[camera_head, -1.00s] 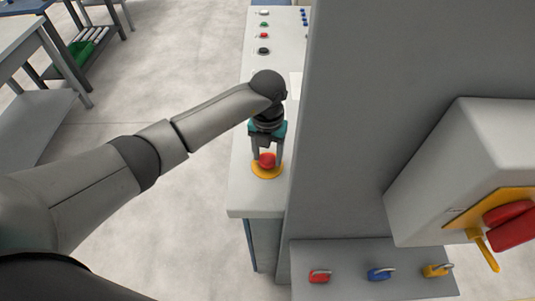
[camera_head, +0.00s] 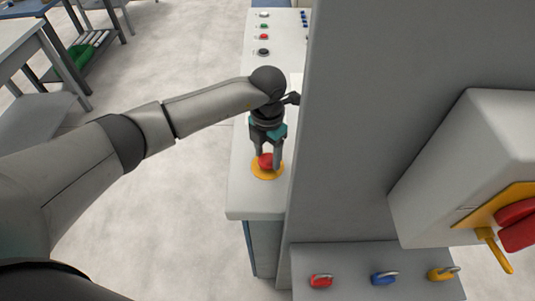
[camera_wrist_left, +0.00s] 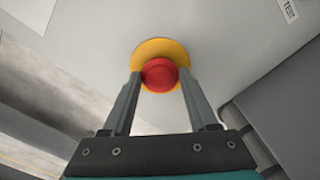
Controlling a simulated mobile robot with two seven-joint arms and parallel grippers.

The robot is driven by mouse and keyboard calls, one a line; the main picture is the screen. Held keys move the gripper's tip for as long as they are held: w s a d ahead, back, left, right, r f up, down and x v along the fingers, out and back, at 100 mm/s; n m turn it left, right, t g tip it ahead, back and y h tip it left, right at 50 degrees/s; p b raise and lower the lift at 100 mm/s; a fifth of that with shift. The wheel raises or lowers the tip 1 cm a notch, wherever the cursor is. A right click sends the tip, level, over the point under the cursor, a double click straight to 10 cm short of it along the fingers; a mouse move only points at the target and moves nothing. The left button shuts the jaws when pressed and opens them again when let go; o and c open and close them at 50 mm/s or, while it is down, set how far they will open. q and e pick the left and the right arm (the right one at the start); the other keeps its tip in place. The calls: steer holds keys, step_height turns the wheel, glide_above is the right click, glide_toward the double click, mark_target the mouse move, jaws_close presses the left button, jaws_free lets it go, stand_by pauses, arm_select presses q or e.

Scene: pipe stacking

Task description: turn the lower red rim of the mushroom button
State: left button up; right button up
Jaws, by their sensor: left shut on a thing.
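The red mushroom button (camera_head: 265,161) sits on a round yellow base (camera_head: 267,173) near the front end of the light grey console top. In the left wrist view the red button (camera_wrist_left: 160,74) is between my two fingertips, with its yellow base (camera_wrist_left: 162,46) behind it. My left gripper (camera_head: 267,159) points down over the button and is shut on its red rim, one finger on either side. The fingers hide part of the button's sides in the head view. My right gripper is not in view.
A tall grey panel (camera_head: 400,100) stands close to the right of my left gripper. Small buttons (camera_head: 264,37) line the console's far end. Red, blue and yellow padlocks (camera_head: 384,278) are on a low shelf at the front right.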

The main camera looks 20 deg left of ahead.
arm_select(q)
steer(key=shift+f, duration=0.1)
steer(key=o, duration=1.4)
step_height(320, 180, up, 15)
steer(key=shift+r, duration=0.15)
